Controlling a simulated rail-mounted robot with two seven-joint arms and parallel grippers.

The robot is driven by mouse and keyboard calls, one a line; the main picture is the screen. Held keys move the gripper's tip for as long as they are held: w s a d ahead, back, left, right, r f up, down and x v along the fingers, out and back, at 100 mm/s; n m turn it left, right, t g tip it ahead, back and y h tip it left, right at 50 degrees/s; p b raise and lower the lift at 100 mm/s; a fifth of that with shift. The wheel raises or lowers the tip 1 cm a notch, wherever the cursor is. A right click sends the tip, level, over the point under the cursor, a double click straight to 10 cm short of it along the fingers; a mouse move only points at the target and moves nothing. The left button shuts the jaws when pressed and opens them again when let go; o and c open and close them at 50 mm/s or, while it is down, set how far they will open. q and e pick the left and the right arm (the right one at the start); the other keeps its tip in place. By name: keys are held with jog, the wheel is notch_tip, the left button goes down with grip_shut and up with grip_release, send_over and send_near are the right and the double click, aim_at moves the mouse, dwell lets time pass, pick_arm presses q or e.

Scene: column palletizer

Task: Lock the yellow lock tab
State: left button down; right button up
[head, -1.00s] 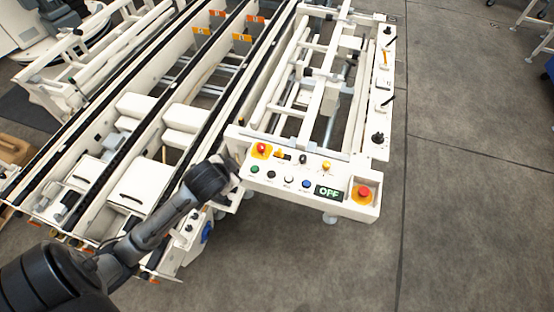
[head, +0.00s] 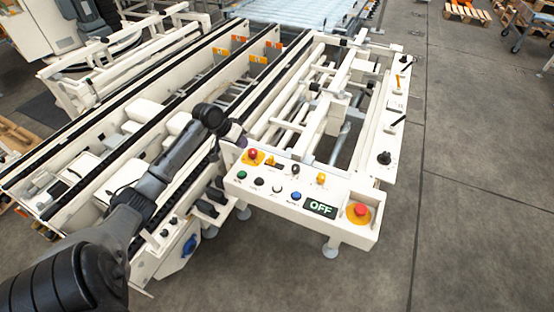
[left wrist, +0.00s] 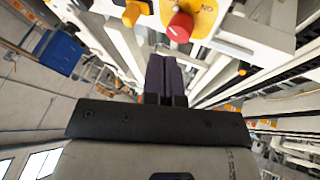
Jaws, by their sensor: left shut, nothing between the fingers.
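A small yellow tab (head: 270,161) sits on the white control panel (head: 283,205), right of a red knob (head: 252,154) on a yellow plate. The left wrist view shows the yellow tab (left wrist: 132,12) at the top edge, beside the red knob (left wrist: 180,27). I cannot tell whether the tab is locked. My left gripper (head: 241,141) is at the panel's back left corner, close to the red knob. Its dark fingers (left wrist: 165,72) are together and empty, pointing toward the knob. My right gripper is not in view.
The panel also carries several buttons, a yellow knob (head: 321,178), a display (head: 320,207) reading OFF and a red button (head: 359,210). White conveyor rails (head: 110,155) lie left and behind. Open floor (head: 480,220) lies to the right.

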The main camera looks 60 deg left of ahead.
aim_at(271, 159)
pick_arm(q)
jog(key=shift+w+d+r+t+h, duration=0.3)
jog(key=shift+w+d+h, duration=0.05)
jog(key=shift+d+h, duration=0.15)
jog(key=b+x, duration=0.3)
jog(key=x, duration=0.7)
jog(key=shift+w, duration=0.1)
dwell(0.4)
